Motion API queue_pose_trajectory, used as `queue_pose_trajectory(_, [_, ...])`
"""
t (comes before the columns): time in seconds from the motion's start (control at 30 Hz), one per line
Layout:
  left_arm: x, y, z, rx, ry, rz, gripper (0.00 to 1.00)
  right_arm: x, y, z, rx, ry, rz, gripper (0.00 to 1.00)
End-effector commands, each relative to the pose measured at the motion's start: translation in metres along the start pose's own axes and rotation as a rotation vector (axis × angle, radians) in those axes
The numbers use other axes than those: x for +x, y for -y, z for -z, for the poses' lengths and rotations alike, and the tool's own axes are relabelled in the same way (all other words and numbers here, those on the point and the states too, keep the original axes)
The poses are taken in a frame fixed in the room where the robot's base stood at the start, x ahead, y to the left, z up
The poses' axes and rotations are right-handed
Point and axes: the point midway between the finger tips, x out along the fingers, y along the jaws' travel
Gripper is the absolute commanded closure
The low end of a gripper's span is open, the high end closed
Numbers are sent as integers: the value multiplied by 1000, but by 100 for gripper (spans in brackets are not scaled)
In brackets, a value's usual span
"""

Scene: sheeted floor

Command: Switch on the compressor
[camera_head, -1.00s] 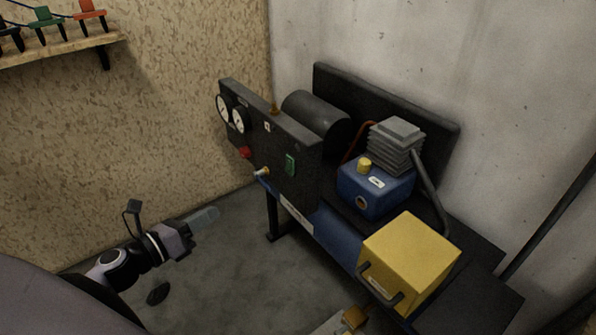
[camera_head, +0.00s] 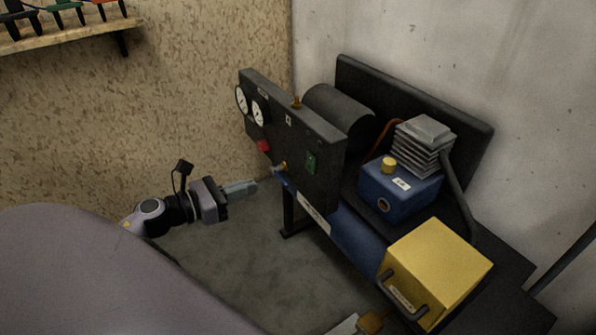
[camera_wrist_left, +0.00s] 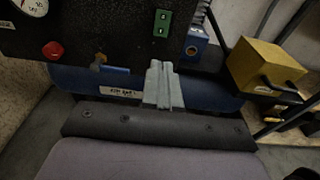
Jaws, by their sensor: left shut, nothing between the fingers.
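A green switch (camera_head: 310,163) sits to the right on the panel; in the left wrist view the green switch (camera_wrist_left: 162,22) is above my fingertips. My left gripper (camera_head: 254,186) is shut and empty, pointing right, just left of the panel's lower edge and apart from it. In the left wrist view its fingers (camera_wrist_left: 160,66) are together. My right gripper is not in view.
A brass tap (camera_head: 281,167) sticks out low on the panel. A blue pump unit (camera_head: 400,192) with grey fins and a yellow box (camera_head: 436,262) with a handle stand to the right. A wooden shelf (camera_head: 75,34) hangs at upper left. The grey floor between is clear.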

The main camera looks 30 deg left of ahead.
Motion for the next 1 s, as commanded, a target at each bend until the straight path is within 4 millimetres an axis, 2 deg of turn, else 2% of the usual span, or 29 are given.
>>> queue_pose_trajectory(0.17, [14, 0, -1, 1, 2, 0, 100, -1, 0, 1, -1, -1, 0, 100])
queue_pose_trajectory(0.8, [105, 0, -2, -1, 3, -1, 100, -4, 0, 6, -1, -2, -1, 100])
queue_pose_trajectory(1.0, [127, 0, -1, -2, 1, -1, 100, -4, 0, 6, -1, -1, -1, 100])
